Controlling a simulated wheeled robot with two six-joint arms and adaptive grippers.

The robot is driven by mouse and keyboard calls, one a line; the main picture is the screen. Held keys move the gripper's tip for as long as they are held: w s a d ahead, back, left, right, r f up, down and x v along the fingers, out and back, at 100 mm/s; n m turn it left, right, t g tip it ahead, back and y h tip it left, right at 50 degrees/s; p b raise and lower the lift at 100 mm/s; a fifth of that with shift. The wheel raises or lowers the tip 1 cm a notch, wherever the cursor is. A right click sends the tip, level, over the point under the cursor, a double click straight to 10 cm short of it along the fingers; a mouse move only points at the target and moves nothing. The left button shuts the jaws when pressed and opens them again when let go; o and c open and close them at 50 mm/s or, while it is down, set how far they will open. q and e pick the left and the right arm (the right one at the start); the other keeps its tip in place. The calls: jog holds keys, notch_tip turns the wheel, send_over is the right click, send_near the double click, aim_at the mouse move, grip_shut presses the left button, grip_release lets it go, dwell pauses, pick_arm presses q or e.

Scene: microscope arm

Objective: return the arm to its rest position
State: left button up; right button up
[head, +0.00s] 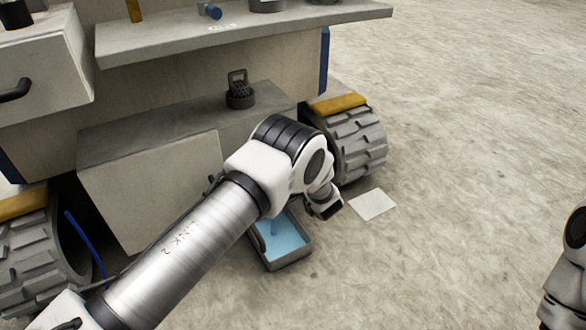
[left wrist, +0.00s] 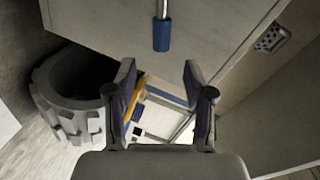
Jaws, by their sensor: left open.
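My left arm (head: 190,235) reaches in from the lower left of the head view, with its elbow bent in front of the cart. Its gripper is hard to make out in the head view. In the left wrist view my left gripper (left wrist: 158,75) is open, with its two fingers apart and nothing held between them. A rod with a blue end (left wrist: 162,36) hangs beyond the fingertips. My right gripper cannot be seen.
The grey cart has a shelf (head: 250,35), a lower ledge (head: 190,125) and treaded wheels (head: 355,145). A caged dark object (head: 239,92) stands on the ledge. A blue-bottomed tray (head: 288,262) and a white sheet (head: 373,205) lie on the floor.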

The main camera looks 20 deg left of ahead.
pick_arm(q)
jog(key=shift+v, duration=1.75)
